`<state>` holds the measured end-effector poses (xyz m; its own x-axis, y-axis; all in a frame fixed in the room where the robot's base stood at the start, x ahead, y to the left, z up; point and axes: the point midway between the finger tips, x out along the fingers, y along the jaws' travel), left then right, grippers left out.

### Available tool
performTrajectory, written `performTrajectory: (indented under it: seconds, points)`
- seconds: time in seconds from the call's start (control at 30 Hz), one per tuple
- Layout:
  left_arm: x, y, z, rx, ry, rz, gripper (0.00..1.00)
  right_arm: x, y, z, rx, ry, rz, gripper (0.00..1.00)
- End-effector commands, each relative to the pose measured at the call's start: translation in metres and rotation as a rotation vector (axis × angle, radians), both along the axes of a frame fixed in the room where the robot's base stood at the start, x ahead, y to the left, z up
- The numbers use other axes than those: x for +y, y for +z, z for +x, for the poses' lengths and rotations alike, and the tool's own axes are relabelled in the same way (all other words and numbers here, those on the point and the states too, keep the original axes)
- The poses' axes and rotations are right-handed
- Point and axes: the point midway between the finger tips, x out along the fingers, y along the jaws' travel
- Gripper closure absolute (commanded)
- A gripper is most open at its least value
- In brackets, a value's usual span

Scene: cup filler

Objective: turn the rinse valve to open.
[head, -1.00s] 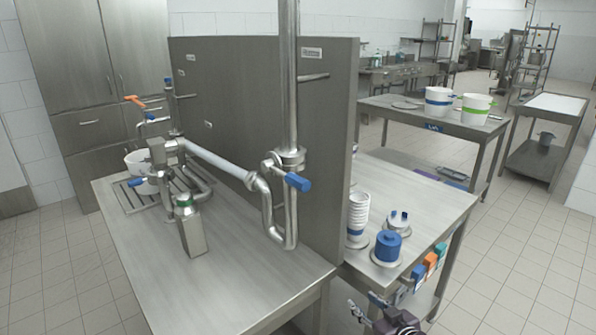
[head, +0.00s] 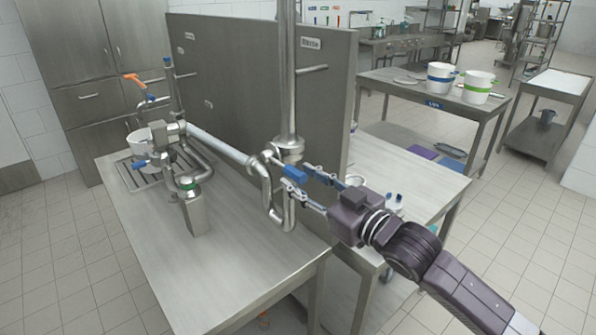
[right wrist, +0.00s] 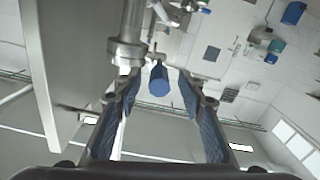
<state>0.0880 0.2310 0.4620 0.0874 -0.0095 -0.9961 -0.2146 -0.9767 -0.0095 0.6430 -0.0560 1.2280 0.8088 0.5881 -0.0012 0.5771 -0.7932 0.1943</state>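A blue valve handle (head: 296,173) sits on the steel pipework at the foot of the tall vertical pipe. It also shows in the right wrist view (right wrist: 159,82), end-on. My right gripper (head: 295,178) reaches in from the right. Its fingers are spread, one on each side of the handle, and in the right wrist view (right wrist: 160,77) gaps show between handle and fingers. An orange valve handle (head: 134,79) and another blue handle (head: 140,164) are on the pipework at the far left. I see no label naming the rinse valve. My left gripper is out of view.
A steel partition (head: 240,85) stands behind the pipe. A metal canister with a green collar (head: 195,213) stands on the front bench (head: 235,270). Cups and blue-topped items on the side bench (head: 425,190) are mostly behind my right arm. The front bench's near part is clear.

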Motion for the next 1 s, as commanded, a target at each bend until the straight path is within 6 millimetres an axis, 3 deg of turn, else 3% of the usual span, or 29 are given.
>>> performTrajectory:
  seconds: [0.17, 0.47, 0.8, 1.0]
  points:
    - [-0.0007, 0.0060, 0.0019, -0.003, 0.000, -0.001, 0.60, 0.0085, 0.0008, 0.0115, -0.001, 0.000, 0.000, 0.63]
    - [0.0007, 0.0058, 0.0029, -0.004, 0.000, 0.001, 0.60, 0.0095, -0.0005, 0.0130, -0.001, 0.000, -0.002, 0.63]
    - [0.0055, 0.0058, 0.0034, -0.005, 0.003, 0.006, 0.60, 0.0093, -0.0006, 0.0129, -0.001, 0.000, -0.001, 1.00]
    - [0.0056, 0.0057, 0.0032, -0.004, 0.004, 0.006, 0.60, 0.0093, -0.0008, 0.0129, 0.000, 0.000, -0.001, 1.00]
